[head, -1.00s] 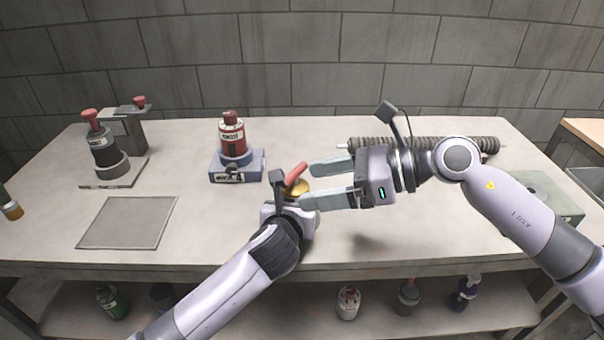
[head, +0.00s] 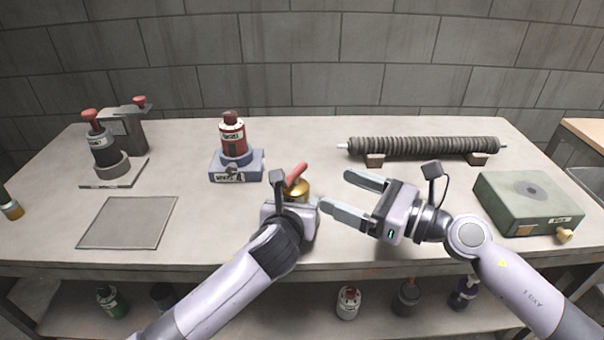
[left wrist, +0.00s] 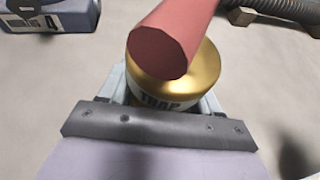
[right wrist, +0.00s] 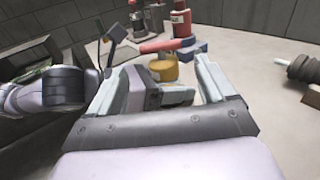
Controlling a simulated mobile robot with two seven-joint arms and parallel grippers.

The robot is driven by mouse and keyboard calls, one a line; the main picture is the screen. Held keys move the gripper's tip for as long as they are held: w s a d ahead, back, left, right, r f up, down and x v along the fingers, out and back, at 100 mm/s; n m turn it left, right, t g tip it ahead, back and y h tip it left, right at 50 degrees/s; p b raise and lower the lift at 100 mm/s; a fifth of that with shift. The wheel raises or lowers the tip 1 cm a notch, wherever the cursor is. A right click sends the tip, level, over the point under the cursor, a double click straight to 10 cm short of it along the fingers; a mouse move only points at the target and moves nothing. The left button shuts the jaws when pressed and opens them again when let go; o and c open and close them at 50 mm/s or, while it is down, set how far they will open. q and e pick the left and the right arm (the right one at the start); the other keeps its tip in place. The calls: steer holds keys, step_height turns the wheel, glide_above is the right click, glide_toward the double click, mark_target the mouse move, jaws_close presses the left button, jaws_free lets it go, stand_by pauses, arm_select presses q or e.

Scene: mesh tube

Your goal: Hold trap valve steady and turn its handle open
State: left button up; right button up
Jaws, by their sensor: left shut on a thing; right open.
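The trap valve has a brass body (head: 298,190) and a red handle (head: 295,174), and stands upright near the middle of the bench. My left gripper (head: 294,207) is shut around its body. In the left wrist view the brass body (left wrist: 196,78) shows between the fingers with a "TRAP" label, and the red handle (left wrist: 172,40) reaches over it toward the camera. My right gripper (head: 338,198) is open and empty, to the right of the valve and apart from it. In the right wrist view the brass body (right wrist: 164,68) and red handle (right wrist: 160,45) lie beyond the open fingers.
A red bottle (head: 232,138) stands on a blue block (head: 250,163) behind the valve. A ribbed tube (head: 425,147) lies on supports at the back right. A green box (head: 528,203) sits at right, a grey square plate (head: 128,222) at left. The bench between plate and valve is clear.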

mark_target(298, 174)
steer(key=x, duration=0.9)
steer(key=shift+w+a, duration=0.1)
steer(key=c, duration=0.8)
